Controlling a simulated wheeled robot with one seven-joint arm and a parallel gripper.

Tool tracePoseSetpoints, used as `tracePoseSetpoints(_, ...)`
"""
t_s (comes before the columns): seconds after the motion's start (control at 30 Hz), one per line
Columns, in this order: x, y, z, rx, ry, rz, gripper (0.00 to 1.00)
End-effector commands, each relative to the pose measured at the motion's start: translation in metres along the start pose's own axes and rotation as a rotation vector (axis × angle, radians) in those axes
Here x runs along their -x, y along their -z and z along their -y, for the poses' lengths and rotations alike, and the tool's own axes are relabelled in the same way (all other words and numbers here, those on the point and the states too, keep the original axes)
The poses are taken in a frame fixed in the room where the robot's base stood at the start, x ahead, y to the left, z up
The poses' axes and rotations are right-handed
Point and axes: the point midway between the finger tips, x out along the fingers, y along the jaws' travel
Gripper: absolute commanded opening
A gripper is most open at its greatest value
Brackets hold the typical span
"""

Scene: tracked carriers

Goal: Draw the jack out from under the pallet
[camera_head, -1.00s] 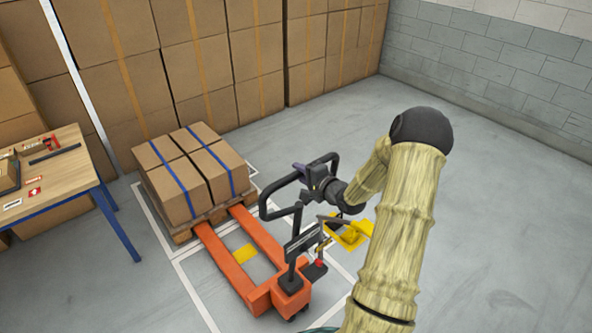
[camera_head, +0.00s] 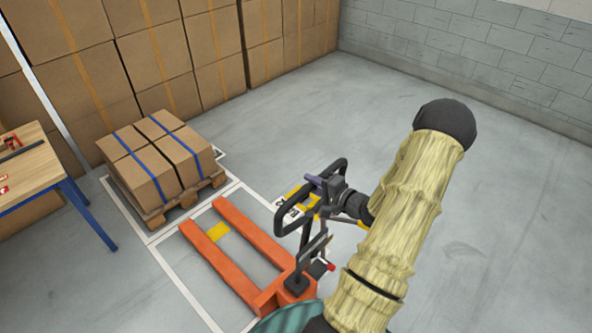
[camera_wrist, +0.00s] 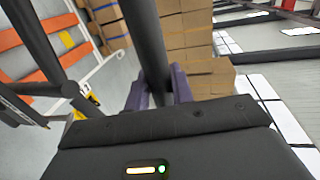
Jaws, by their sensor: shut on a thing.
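The orange pallet jack (camera_head: 250,236) stands on the grey floor, its fork tips just in front of the wooden pallet (camera_head: 181,205) and apart from it. The pallet carries cardboard boxes (camera_head: 148,172) with blue straps. My gripper (camera_head: 332,186) is shut on the jack's dark loop handle (camera_head: 291,213). In the wrist view, the purple fingers of my gripper (camera_wrist: 160,88) close around the dark handle bar (camera_wrist: 146,40), and the orange forks (camera_wrist: 35,30) show at the upper left.
A wooden table (camera_head: 32,172) with blue legs stands at the left. Stacked cartons (camera_head: 150,60) line the back. The floor at the right is open.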

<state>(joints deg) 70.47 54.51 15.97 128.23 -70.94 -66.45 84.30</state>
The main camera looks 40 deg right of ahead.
Motion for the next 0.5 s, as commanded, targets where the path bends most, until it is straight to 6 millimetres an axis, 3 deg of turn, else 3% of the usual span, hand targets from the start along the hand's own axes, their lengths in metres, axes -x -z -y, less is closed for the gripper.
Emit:
tracePoseSetpoints(0.2,0.016,-0.001,-0.002,0.001,0.006,0.005,0.0)
tracePoseSetpoints(0.5,0.017,-0.002,-0.003,0.003,0.006,0.007,0.0)
